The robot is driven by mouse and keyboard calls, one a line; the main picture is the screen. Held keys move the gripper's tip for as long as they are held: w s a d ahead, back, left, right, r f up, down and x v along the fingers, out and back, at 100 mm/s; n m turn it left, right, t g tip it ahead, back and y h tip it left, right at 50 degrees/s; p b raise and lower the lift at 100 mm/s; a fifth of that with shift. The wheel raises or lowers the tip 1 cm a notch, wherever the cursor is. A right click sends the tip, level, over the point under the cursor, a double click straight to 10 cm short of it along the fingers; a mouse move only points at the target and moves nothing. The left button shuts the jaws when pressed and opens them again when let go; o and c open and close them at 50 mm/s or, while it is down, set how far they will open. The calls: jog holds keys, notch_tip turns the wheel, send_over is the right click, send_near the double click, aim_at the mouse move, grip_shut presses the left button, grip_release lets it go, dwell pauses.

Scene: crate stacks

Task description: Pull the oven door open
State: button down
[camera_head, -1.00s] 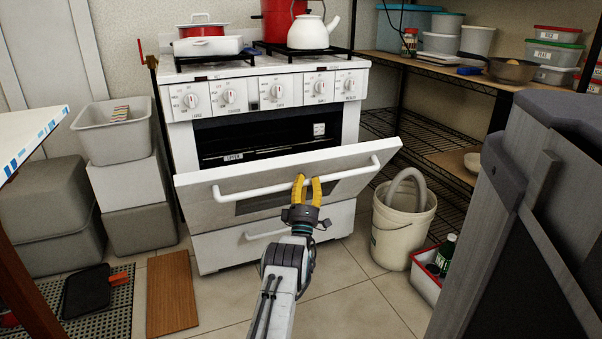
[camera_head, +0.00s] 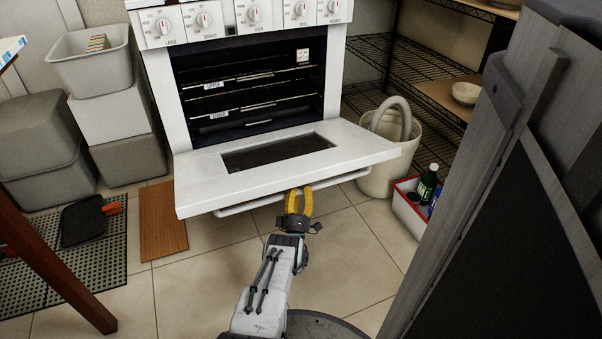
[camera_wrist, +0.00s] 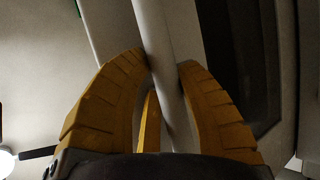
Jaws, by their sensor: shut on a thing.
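The white oven (camera_head: 158,72) stands in front of me with its door (camera_head: 355,146) swung far down, close to level. The dark oven inside shows with its racks. The door's white bar handle (camera_head: 238,209) runs under the front edge of the door. My gripper (camera_head: 299,192), with yellow fingers, is at the handle, right of its middle, partly hidden by the door's edge. In the wrist view my gripper (camera_wrist: 165,75) has its fingers on both sides of the handle (camera_wrist: 152,30), shut on it.
A white bucket (camera_head: 377,180) with a grey hose stands close to the door's right end. A red and white crate (camera_head: 408,210) with bottles is beside it. Grey bins (camera_head: 125,155) stand at the left. A brown board (camera_head: 162,225) lies on the tiled floor. A grey cabinet (camera_head: 480,180) fills the right.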

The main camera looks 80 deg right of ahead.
jog(key=shift+s+a+f+b, duration=0.15)
jog(key=shift+f, duration=0.45)
jog(key=shift+s+a+f+b, duration=0.1)
jog(key=shift+a+f+b, duration=0.05)
jog(key=shift+f, duration=0.45)
jog(key=shift+s+a+f+b, duration=0.15)
jog(key=shift+f, duration=0.45)
jog(key=c, duration=0.8)
grip_release()
jog(key=shift+r, duration=0.15)
jog(key=shift+c, duration=0.2)
jog(key=shift+w+d+r, duration=0.1)
jog(key=shift+r, duration=0.05)
